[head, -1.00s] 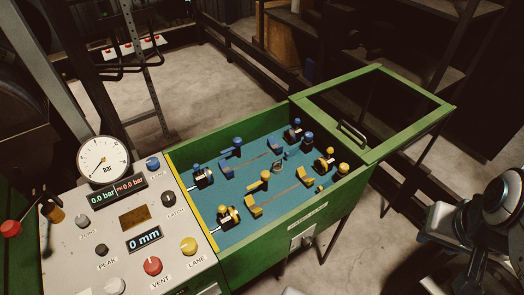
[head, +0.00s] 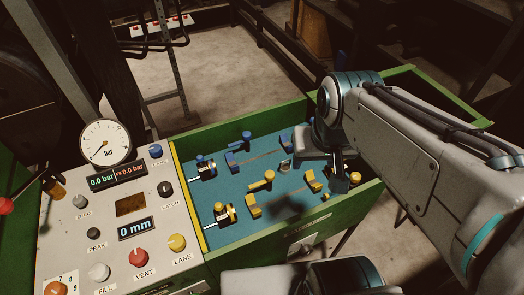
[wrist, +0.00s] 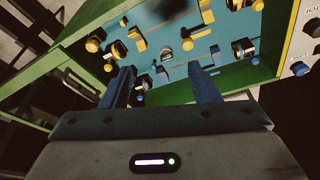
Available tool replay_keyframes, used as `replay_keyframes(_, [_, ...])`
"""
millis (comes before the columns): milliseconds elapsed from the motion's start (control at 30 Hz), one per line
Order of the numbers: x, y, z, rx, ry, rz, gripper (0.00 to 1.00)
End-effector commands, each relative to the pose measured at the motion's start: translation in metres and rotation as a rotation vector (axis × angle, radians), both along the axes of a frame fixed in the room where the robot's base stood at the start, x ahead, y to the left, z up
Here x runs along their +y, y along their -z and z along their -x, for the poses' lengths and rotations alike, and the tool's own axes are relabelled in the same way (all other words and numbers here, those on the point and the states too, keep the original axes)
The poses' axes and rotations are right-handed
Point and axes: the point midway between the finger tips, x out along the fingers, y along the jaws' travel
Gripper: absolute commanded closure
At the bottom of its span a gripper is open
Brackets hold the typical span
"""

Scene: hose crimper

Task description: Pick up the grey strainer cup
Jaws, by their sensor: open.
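The grey strainer cup (head: 285,166) is a small grey piece on the blue-green bed of the green trough, between the blue and yellow fittings. In the wrist view a small grey cup-like shape (wrist: 167,54) shows beyond the fingers and between them from side to side. My gripper (wrist: 165,84) is open, with its two dark blue fingers apart and nothing between them. In the head view my gripper (head: 339,182) hangs over the right part of the trough, to the right of the cup and apart from it. My arm hides the trough's right end.
Blue fittings (head: 246,142) and yellow fittings (head: 262,182) stand around the cup in two rows. The green trough wall (head: 285,225) rims the bed. A control panel (head: 125,225) with knobs and a gauge (head: 105,143) stands at the left. Air above the bed's left half is free.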

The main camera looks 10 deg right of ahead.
Motion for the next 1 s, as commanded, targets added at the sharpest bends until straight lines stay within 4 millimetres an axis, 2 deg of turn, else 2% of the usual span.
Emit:
replay_keyframes(167, [0.001,0.026,-0.041,0.063,0.230,-0.061,0.45])
replay_keyframes(267, [0.004,0.045,-0.073,0.108,0.406,-0.100,0.45])
replay_keyframes(400, [0.008,0.076,-0.118,0.166,0.663,-0.140,0.45])
replay_keyframes(600, [0.011,0.121,-0.171,0.224,0.985,-0.166,0.45])
replay_keyframes(800, [0.011,0.146,-0.198,0.247,1.164,-0.171,0.45])
replay_keyframes(1000, [0.011,0.168,-0.202,0.254,1.203,-0.170,0.45])
